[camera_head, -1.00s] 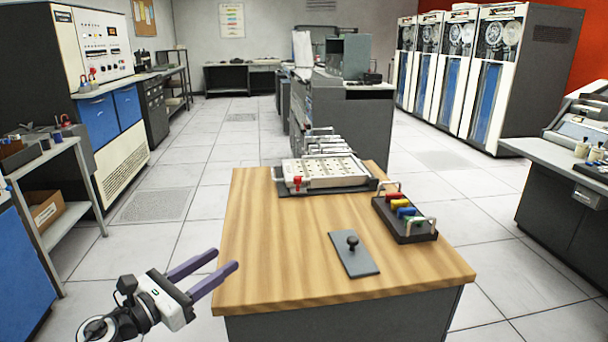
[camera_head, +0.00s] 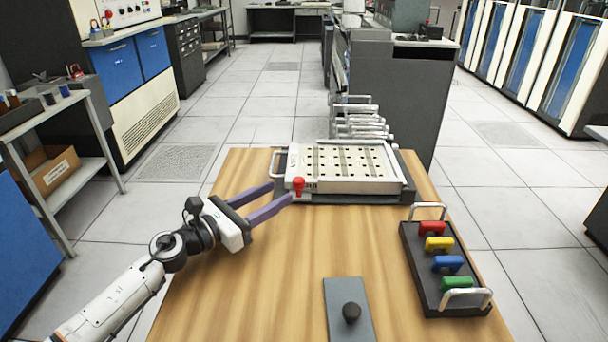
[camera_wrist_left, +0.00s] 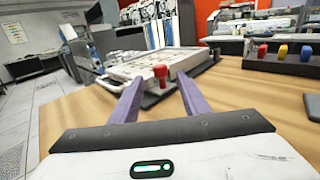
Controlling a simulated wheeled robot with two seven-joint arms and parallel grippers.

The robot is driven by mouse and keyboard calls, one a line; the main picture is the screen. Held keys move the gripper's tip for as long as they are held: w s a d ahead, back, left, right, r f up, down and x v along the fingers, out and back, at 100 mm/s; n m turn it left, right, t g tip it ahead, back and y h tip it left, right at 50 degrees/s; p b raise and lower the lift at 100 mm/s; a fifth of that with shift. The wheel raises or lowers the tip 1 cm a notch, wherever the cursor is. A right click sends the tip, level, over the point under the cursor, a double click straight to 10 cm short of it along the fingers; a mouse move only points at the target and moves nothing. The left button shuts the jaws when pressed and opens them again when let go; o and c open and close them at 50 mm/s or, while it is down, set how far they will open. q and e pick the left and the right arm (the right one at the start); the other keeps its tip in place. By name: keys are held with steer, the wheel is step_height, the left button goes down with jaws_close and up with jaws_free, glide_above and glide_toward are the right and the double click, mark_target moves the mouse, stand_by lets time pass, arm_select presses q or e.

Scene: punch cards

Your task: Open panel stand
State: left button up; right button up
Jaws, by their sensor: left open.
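The panel stand is a white panel with rows of dark holes (camera_head: 345,165) on a dark base (camera_head: 402,196), at the far side of the wooden table. It also shows ahead in the left wrist view (camera_wrist_left: 160,68). A red knob (camera_head: 298,186) sits at its front left corner and appears in the left wrist view (camera_wrist_left: 160,72) just beyond and between my fingertips. A metal handle (camera_head: 277,162) is on its left side. My left gripper (camera_head: 282,194) is open and empty, close to the red knob; contact cannot be told. My right gripper is not in view.
A black tray (camera_head: 412,262) with red, yellow, blue and green plugs stands at the table's right. The table's middle (camera_head: 300,255) is clear. A grey cabinet stands behind the table.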

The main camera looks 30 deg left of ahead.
mark_target(294, 184)
arm_select(q)
steer(key=x, duration=0.8)
steer(key=shift+w+d, duration=0.1)
steer(key=shift+w, duration=0.1)
steer(key=shift+p, duration=0.3)
jaws_close()
